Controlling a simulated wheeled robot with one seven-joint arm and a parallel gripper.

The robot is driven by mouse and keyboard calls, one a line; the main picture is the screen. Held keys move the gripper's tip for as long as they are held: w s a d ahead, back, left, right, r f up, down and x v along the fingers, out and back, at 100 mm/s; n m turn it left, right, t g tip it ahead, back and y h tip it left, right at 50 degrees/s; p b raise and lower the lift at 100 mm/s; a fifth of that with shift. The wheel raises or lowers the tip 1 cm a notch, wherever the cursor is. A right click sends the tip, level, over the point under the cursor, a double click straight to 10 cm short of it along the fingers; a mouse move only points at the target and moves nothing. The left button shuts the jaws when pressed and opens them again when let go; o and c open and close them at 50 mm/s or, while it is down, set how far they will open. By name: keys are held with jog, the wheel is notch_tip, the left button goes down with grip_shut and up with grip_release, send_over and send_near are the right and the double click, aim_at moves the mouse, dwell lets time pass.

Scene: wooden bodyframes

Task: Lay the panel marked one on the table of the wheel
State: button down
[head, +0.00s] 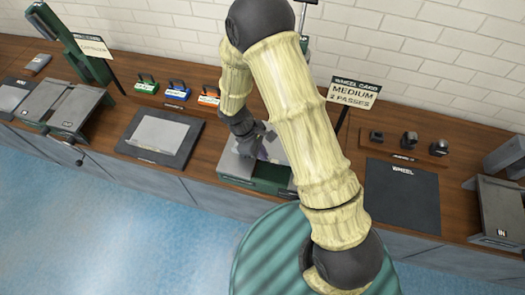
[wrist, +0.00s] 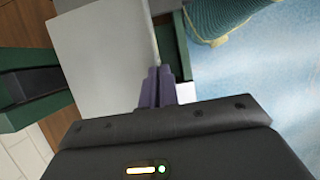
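My gripper (wrist: 159,72) has its two dark fingers together, with nothing clearly seen between them. Their tips are at the right edge of a flat grey plate (wrist: 100,55) in the wrist view; I cannot tell whether they touch it. In the head view my gripper (head: 250,138) is low over the green machine (head: 268,185) at the middle of the bench, whose grey top is partly hidden by my arm. A light grey panel (head: 158,132) lies on a dark mat to the left. No mark "one" can be read on any panel.
A wheel card (head: 354,94) stands behind my arm. A bare mat marked "WHEEL" (head: 403,197) lies right. Small dark blocks (head: 409,142) stand behind it. A box marked "IN" (head: 502,210) is far right. Coloured blocks (head: 178,93) and a grey-topped stand (head: 65,106) are left.

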jog(key=shift+w+f+b, duration=0.1)
jog(key=shift+f+b, duration=0.45)
jog(key=shift+f, duration=0.3)
jog(key=shift+f+b, duration=1.55)
jog(key=shift+f, duration=0.5)
jog(key=shift+s+a, duration=0.1)
jog(key=shift+s, duration=0.15)
jog(key=shift+w+d+f, duration=0.1)
jog(key=shift+w+d, duration=0.1)
jog(key=shift+d, duration=0.05)
jog(key=shift+a+f, duration=0.1)
jog(key=shift+a, duration=0.05)
